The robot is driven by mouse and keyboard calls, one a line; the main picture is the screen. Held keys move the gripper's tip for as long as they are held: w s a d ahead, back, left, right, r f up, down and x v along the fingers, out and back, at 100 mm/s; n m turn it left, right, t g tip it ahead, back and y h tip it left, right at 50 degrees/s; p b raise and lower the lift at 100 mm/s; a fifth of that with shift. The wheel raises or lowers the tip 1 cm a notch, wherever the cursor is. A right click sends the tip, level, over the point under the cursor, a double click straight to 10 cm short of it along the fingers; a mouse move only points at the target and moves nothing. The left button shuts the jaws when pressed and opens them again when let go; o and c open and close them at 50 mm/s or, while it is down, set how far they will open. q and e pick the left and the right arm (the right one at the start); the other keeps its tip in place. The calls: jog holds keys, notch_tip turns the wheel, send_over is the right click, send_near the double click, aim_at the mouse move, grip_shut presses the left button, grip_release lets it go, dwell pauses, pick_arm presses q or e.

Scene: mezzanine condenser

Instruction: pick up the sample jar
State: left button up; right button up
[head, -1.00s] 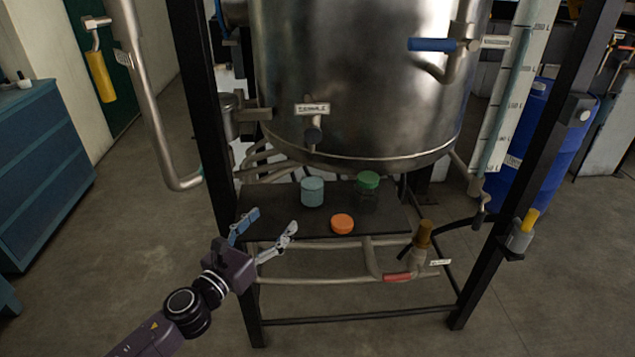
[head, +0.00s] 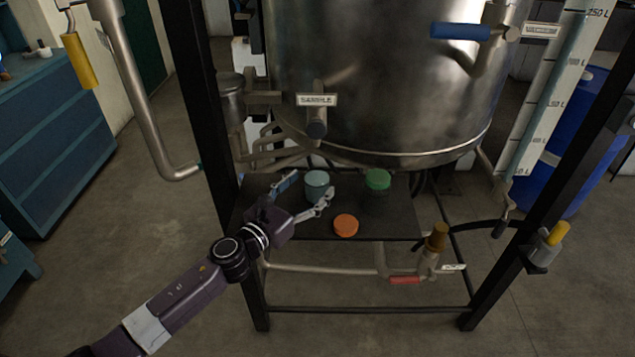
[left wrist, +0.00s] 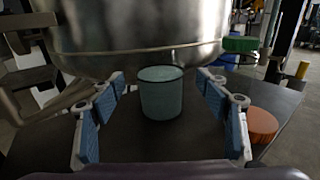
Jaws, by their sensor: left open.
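A pale teal, open-topped jar (head: 317,184), which looks like the sample jar, stands upright on the dark shelf (head: 400,222) under the steel vessel. In the left wrist view the jar (left wrist: 161,95) is centred between the two blue-padded fingers, with a gap on each side. My left gripper (head: 308,190) is open and empty, close to the jar from the left and front. I cannot tell how far the fingertips reach along its sides. An orange lid (head: 346,225) lies on the shelf in front. My right gripper is not in view.
The vessel (head: 390,90) hangs low above the shelf, with a sample valve (head: 316,124). Black frame posts (head: 205,110) flank the shelf.

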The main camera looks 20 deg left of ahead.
aim_at(317, 180)
pick_arm(q)
jog(key=shift+x, duration=1.8)
jog(key=shift+f, duration=0.1)
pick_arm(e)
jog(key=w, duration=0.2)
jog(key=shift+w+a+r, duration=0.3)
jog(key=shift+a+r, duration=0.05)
pick_arm(q)
jog(key=shift+c, duration=0.4)
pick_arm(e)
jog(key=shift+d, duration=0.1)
pick_arm(q)
jog(key=c, duration=1.3)
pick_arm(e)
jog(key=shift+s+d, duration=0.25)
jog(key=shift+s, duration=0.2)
